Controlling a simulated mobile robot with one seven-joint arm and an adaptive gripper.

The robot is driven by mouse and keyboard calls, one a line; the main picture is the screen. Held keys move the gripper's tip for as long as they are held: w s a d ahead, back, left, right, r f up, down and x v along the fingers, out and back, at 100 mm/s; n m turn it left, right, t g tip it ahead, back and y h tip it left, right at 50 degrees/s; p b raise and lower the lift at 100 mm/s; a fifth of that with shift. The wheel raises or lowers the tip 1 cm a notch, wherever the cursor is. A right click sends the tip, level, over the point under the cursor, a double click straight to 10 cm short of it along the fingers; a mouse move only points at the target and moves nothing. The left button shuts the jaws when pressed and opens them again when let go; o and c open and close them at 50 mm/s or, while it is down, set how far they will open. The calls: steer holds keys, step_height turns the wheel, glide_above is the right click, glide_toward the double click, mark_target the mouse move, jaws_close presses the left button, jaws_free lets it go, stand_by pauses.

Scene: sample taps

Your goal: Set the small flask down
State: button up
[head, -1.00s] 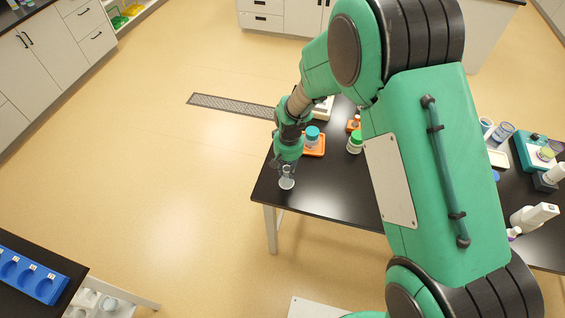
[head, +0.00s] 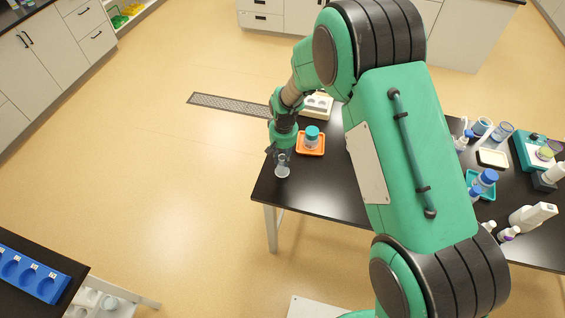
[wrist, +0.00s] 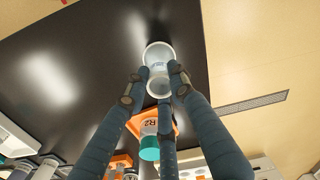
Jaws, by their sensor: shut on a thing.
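The small flask (head: 282,171) is clear with a pale rim, at the near left corner of the black table (head: 315,190) in the head view. My gripper (head: 281,157) points down and is shut on its upper part. In the wrist view the flask (wrist: 158,84) sits between the dark fingertips of my gripper (wrist: 157,78), with printed marks on its side. It looks upright, over the black top. I cannot tell whether its base touches the table.
An orange tray (head: 323,151) with a teal-capped bottle (head: 312,137) stands just behind the flask; the bottle (wrist: 149,143) reads "R2" in the wrist view. A white block (head: 318,107) is farther back. Bottles and trays fill the table's right.

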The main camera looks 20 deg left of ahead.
mark_target(282, 163)
steer(key=shift+f, duration=1.5)
steer(key=shift+f, duration=0.2)
steer(key=o, duration=1)
steer(key=shift+r, duration=0.15)
step_height(282, 163, up, 12)
steer(key=shift+d+r, duration=0.1)
steer(key=shift+d, duration=0.05)
